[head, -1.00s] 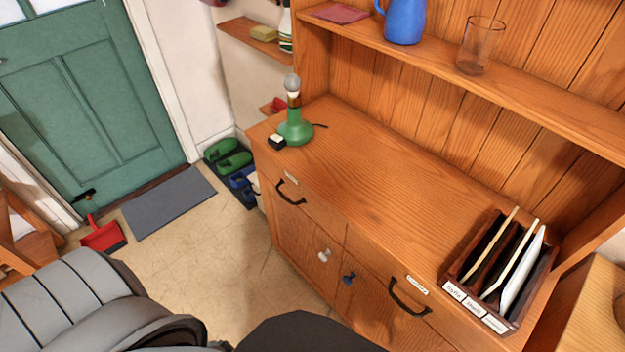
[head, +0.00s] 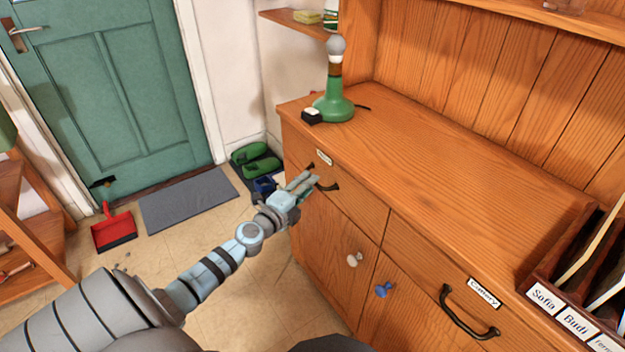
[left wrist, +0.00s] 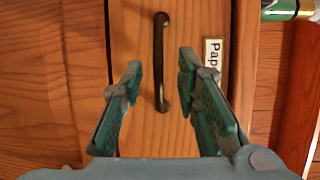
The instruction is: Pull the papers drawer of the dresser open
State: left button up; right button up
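The dresser (head: 450,155) is orange wood with two drawers side by side under its top. The left drawer (head: 345,196) has a dark bar handle (head: 328,186) and a small label (head: 324,158); in the left wrist view the label (left wrist: 212,56) begins "Pap". This drawer looks shut. My left gripper (head: 308,182) is at the front of this drawer, partly covering the handle in the head view. In the left wrist view its fingers (left wrist: 160,82) are open, one on each side of the handle (left wrist: 160,62), with a gap on both sides. My right gripper does not show.
The right drawer has a "Cutlery" label (head: 484,291) and its own handle (head: 468,315). White (head: 354,260) and blue (head: 383,290) knobs sit below. A green lamp-like object (head: 334,100) stands on top.

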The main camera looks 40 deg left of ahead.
pick_arm(q)
jog(key=w, duration=0.3)
jog(key=shift+w+a+f+b, duration=0.15)
jog(key=shift+f+b, duration=0.15)
jog(key=shift+b, duration=0.05)
grip_shut()
